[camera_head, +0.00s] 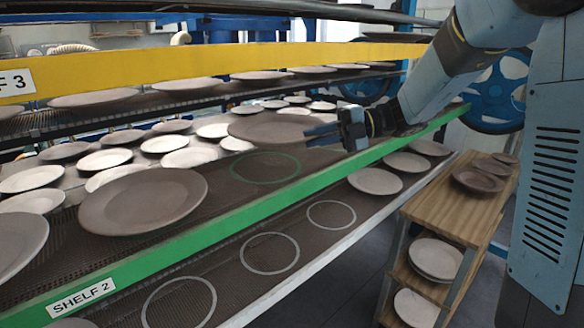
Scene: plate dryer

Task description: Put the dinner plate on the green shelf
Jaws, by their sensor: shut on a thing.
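The dinner plate (265,128) is grey-brown, round and roughly level. My gripper (318,133) is shut on its right edge and holds it over the green shelf (240,217), which is labelled SHELF 2 and has a dark mesh surface. A green ring (265,168) is marked on the mesh, in front of and below the held plate. The inside of the ring is empty. The gap between plate and shelf is hard to judge.
A large plate (143,200) lies on the shelf left of the ring, with several paler plates behind. The yellow SHELF 3 (200,62) runs above. A lower shelf has white rings (270,253). A wooden rack (470,210) with plates stands at right.

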